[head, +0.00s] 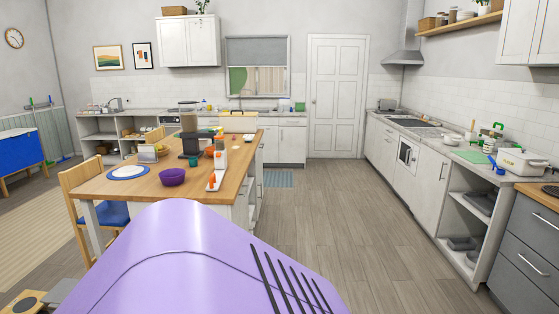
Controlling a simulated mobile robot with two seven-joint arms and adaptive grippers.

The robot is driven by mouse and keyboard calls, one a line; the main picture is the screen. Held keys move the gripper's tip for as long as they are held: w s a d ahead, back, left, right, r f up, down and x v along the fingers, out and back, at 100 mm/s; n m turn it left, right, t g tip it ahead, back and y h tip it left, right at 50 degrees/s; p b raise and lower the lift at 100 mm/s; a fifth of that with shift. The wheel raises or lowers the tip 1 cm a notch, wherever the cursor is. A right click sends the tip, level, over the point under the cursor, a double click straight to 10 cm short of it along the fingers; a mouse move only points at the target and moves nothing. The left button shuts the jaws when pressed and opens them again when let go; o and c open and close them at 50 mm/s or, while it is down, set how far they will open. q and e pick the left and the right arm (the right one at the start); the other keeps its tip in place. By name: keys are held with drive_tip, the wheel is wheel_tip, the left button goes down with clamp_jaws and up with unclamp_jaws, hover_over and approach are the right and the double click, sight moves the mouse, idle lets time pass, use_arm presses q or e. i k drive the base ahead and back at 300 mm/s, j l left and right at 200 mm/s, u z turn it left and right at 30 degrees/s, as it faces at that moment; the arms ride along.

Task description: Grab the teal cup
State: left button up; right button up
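Several small items on the wooden-topped table (120,187) and on the far counters are too small to identify. A green item (299,106) stands on the back counter near the sink, but I cannot tell that it is a cup. Neither of my grippers shows in this view.
The table holds a purple bowl (172,177), a blue-rimmed plate (128,172) and an orange-and-white item (219,160). A wooden chair (84,180) stands at its left. A counter (440,146) lines the right wall. The floor (325,205) between is clear.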

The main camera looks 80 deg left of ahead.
sight(192, 162)
drive_tip(key=u, duration=3.25)
drive_tip(key=i+l+z, duration=0.4)
drive_tip(key=i+z, duration=0.2)
drive_tip(key=i, duration=0.2)
drive_tip(key=i+z, duration=0.4)
drive_tip(key=i, duration=1.15)
drive_tip(key=i+l+u, duration=0.2)
drive_tip(key=i, duration=0.3)
drive_tip(key=i+u, duration=0.25)
drive_tip(key=i, duration=0.2)
drive_tip(key=i+l+u, duration=0.2)
drive_tip(key=i, duration=0.25)
drive_tip(key=i+l+u, duration=0.25)
drive_tip(key=u, duration=0.2)
drive_tip(key=i+l+u, duration=0.65)
drive_tip(key=l+u, duration=0.3)
drive_tip(key=i+l+u, duration=0.15)
drive_tip(key=l+u, duration=0.3)
drive_tip(key=l, duration=0.1)
